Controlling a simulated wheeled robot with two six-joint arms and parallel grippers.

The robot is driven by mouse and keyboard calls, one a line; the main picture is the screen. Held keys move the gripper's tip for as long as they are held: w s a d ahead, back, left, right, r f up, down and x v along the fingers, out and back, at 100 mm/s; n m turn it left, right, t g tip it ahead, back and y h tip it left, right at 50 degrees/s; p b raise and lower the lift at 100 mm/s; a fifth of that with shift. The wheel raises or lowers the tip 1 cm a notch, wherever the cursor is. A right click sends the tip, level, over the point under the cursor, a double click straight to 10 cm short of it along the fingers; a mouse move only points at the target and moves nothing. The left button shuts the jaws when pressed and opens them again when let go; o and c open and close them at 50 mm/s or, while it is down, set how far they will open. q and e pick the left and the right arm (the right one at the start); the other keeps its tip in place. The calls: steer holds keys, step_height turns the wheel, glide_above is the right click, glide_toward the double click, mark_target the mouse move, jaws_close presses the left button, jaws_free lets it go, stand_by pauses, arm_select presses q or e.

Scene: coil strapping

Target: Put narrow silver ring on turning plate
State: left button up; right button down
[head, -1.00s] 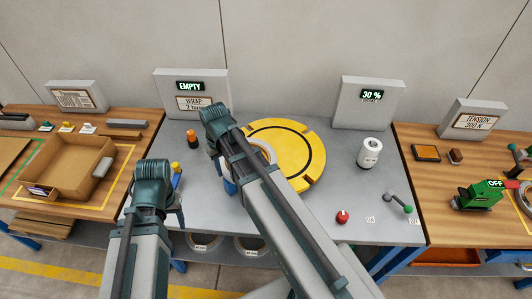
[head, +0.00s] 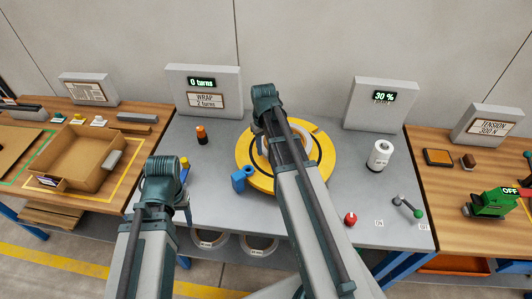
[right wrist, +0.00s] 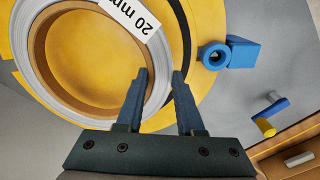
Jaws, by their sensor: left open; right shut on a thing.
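The narrow silver ring (right wrist: 28,62), with a brown core and a "20 mm" tag, lies flat over the yellow turning plate (right wrist: 222,22) in the right wrist view. In the head view an arc of the ring (head: 313,146) shows on the plate (head: 322,168), the rest hidden by my right arm. My right gripper (right wrist: 158,72) is shut on the ring's wall, one finger inside and one outside. Whether the ring's underside touches the plate is hard to see. My left gripper (head: 184,186) is open and empty at the table's front left, apart from the plate.
A blue block (head: 240,181) stands at the plate's left edge. A white cylinder (head: 379,155), a red knob (head: 350,219) and a lever (head: 407,207) are to the right. The display (head: 202,82) reads "0 turns".

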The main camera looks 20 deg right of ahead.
steer(key=shift+w+d+f+b, duration=0.1)
steer(key=shift+d+f+b, duration=0.05)
steer(key=shift+f+b, duration=0.75)
steer(key=shift+d+f+b, duration=0.15)
steer(key=shift+f+b, duration=0.7)
steer(key=shift+f, duration=0.05)
steer(key=shift+f, duration=0.15)
steer(key=c, duration=0.5)
jaws_free()
steer(key=shift+c, duration=0.2)
steer(key=shift+r, duration=0.25)
step_height(320, 180, up, 12)
steer(key=p, duration=1.2)
steer(key=shift+a, duration=0.1)
steer(key=s+a+n, duration=0.1)
steer(key=s+a, duration=0.7)
steer(key=a, duration=0.3)
steer(key=s+a+n+h, duration=0.1)
steer(key=s+a, duration=0.6)
steer(key=a, duration=0.4)
steer(key=shift+s+n, duration=0.35)
steer(key=shift+n, duration=0.05)
